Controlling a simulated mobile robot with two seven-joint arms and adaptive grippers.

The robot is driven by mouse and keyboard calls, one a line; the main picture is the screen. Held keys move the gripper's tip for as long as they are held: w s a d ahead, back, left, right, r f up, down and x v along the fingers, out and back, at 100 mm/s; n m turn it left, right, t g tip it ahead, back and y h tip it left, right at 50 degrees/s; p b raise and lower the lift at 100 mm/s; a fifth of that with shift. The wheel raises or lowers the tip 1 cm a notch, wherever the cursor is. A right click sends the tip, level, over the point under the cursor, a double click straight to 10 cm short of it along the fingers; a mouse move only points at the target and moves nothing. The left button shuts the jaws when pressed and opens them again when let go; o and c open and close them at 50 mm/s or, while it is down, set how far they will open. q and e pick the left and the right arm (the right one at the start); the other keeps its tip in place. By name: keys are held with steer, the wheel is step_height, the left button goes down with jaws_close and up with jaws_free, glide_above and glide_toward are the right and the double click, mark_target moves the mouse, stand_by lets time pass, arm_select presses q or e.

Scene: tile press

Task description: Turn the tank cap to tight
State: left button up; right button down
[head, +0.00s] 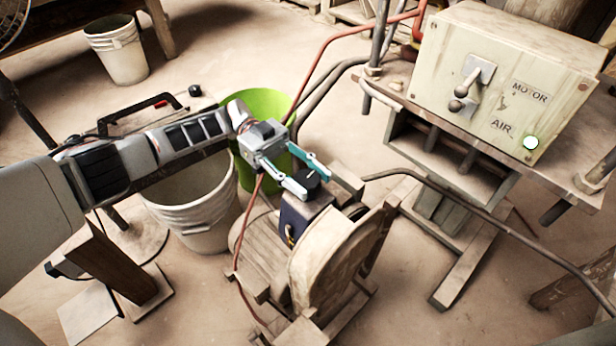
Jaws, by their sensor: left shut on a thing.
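The tank cap (309,178) is a small black knob on top of a dark blue tank (296,220), which is mounted on the dusty machine in the middle. My left gripper (315,185) reaches in from the left with its two teal and grey fingers on either side of the cap. The fingers are shut on the cap, which shows between them. The turn marking of the cap cannot be made out. My right gripper is not in view.
A control box (506,70) labelled MOTOR and AIR, with levers and a lit button (530,142), stands at upper right. A green bucket (262,103) and a white bucket (205,225) stand close behind and below my left arm. Hoses run around the machine (330,262).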

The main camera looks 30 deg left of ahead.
mark_target(308, 179)
arm_select(q)
steer(key=shift+m+g, duration=0.4)
steer(key=shift+g, duration=0.2)
steer(key=o, duration=1.1)
step_height(308, 179, up, 10)
